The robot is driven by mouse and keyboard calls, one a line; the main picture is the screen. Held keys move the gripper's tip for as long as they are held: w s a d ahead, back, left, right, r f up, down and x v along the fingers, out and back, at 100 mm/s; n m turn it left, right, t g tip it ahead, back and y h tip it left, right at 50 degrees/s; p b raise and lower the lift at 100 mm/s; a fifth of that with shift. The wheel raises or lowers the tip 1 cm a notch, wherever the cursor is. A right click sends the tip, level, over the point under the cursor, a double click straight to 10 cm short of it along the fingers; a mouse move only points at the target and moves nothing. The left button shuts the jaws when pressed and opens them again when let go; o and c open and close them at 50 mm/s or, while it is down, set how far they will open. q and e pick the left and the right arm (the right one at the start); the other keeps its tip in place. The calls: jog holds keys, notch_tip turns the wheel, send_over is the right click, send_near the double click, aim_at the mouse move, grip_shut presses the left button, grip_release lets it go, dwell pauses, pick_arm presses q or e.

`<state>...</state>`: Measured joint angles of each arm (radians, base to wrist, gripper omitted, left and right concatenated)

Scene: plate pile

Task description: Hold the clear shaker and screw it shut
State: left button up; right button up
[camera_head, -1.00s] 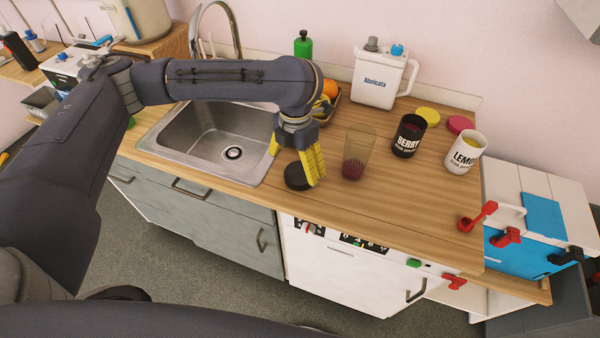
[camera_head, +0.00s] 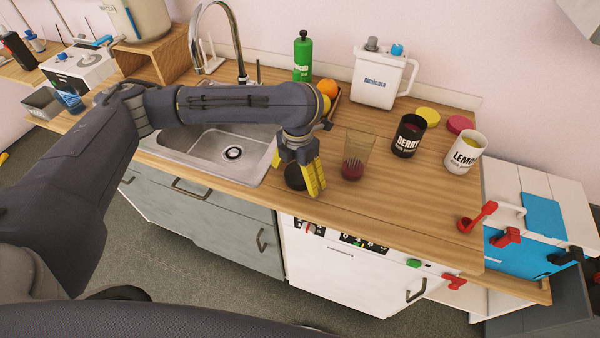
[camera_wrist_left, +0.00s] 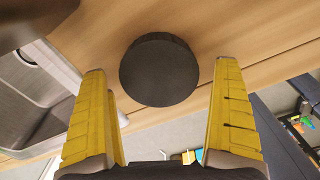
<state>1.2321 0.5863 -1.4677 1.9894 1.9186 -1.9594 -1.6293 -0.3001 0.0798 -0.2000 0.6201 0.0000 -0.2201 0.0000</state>
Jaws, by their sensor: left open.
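The clear shaker (camera_head: 358,152) stands upright and uncapped on the wooden counter, with dark red contents at its bottom. A round black lid (camera_head: 294,178) lies on the counter to the left of the shaker, near the front edge. My left gripper (camera_head: 300,188) is over the lid with its yellow fingers pointing down. In the left wrist view the fingers (camera_wrist_left: 160,110) are spread wide and empty, and the black lid (camera_wrist_left: 159,70) shows whole just beyond the fingertips, between their lines. The shaker does not show in the left wrist view. My right gripper is not in view.
A black BERRY canister (camera_head: 408,136) and a white LEMON canister (camera_head: 464,152) stand right of the shaker. A yellow lid (camera_head: 428,116) and a red lid (camera_head: 461,124) lie behind them. The sink (camera_head: 225,170) is to the left. A white jug (camera_head: 378,80) stands at the back.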

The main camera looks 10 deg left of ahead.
aim_at(298, 174)
pick_arm(q)
jog(key=c, duration=1.1)
jog(key=shift+r, duration=0.1)
notch_tip(298, 174, up, 20)
jog(key=shift+f, duration=0.1)
dwell(0.6)
